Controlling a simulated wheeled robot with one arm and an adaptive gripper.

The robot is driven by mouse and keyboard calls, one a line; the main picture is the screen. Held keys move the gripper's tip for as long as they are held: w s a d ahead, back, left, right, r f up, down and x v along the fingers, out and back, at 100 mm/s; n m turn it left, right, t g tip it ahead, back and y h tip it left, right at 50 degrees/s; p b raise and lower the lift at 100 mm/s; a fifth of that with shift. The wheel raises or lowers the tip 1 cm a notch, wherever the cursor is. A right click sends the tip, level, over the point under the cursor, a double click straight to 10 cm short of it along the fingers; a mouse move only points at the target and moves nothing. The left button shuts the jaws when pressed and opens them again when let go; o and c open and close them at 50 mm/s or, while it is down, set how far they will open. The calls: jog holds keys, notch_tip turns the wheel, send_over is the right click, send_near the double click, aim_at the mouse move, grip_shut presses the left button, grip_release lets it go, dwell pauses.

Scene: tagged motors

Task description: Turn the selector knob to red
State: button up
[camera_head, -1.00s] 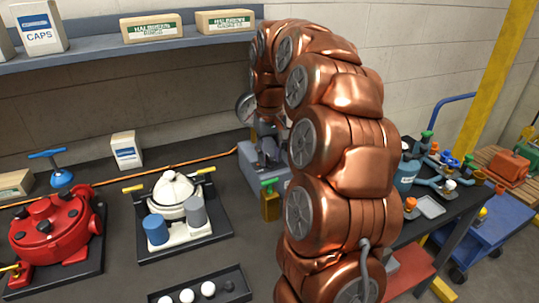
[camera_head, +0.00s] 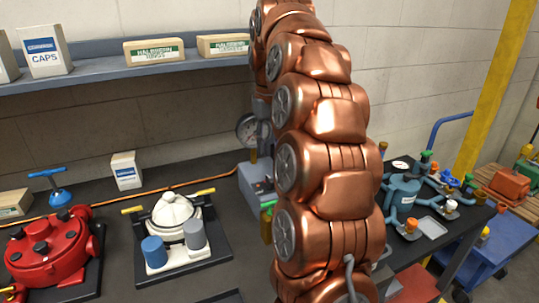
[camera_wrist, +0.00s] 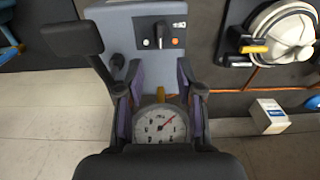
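The selector knob (camera_wrist: 160,33) is a dark lever on a grey box's panel (camera_wrist: 125,28) in the wrist view. It stands roughly upright in the picture. An orange-red dot (camera_wrist: 175,41) is to its right and a pale dot (camera_wrist: 146,43) to its left. My gripper (camera_wrist: 160,70) is open and empty, its two fingers apart on either side of the box's near edge, with the knob beyond the tips. A round gauge (camera_wrist: 160,127) with a red needle shows between the fingers. In the head view the grey box (camera_head: 252,180) is partly hidden by my arm, and my gripper is hidden.
The gauge (camera_head: 246,128) stands up at the box's back. A green-handled brass valve (camera_head: 267,222) is in front of the box. A white housing (camera_head: 175,215) and a red housing (camera_head: 45,250) stand left. A shelf (camera_head: 100,78) with boxes runs above.

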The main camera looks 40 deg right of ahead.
jog(key=shift+r, duration=1.05)
jog(key=shift+a, duration=0.15)
jog(key=s+a+f+n+p, duration=0.1)
jog(key=s+a+f, duration=0.2)
jog(key=s+a, duration=0.35)
jog(key=s+a+f+n, duration=0.1)
jog(key=s+a+f, duration=0.25)
jog(key=a, duration=0.55)
jog(key=s+a+f+g, duration=0.1)
jog(key=s+a+f, duration=0.3)
jog(key=s, duration=0.5)
jog(key=s+a+f+n+p, duration=0.1)
jog(key=s+a+f, duration=0.2)
jog(key=s+f, duration=0.3)
jog(key=s, duration=0.3)
jog(key=shift+s+a+g+p, duration=0.3)
jog(key=shift+s+a+g, duration=0.05)
jog(key=shift+g, duration=0.05)
